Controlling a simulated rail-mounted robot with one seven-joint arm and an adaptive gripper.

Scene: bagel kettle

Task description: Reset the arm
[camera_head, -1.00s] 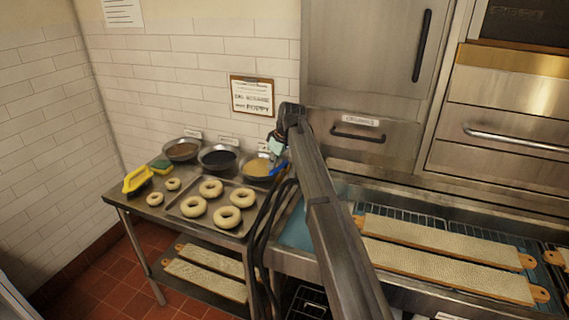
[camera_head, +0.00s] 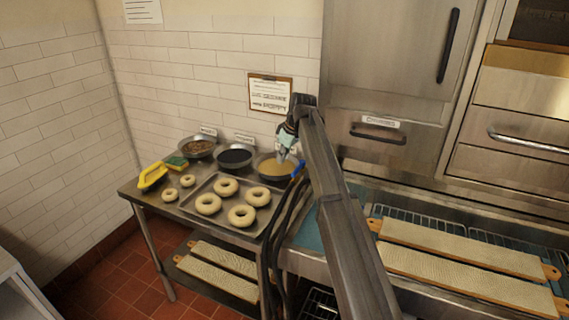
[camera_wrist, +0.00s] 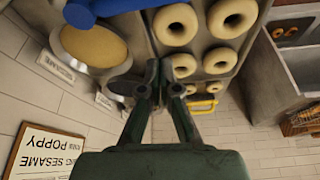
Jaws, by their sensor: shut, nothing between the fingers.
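My gripper (camera_head: 284,154) is at the end of my arm in the head view, above the bowl of pale seeds (camera_head: 277,166) at the right of the steel table (camera_head: 130,188). In the wrist view my gripper (camera_wrist: 158,72) is shut, with its fingertips together and nothing between them. Beyond the fingertips the wrist view shows several bagels (camera_wrist: 176,24) on a tray (camera_wrist: 206,45). The pale seed bowl (camera_wrist: 92,44) shows to the left, under a blue object (camera_wrist: 110,10).
A dark seed bowl (camera_head: 235,157) and a brown seed bowl (camera_head: 199,147) stand along the wall. A yellow-handled tool (camera_head: 152,176) lies at the left. A clipboard (camera_head: 270,93) hangs behind. Long boards (camera_head: 460,247) lie on racks at the right.

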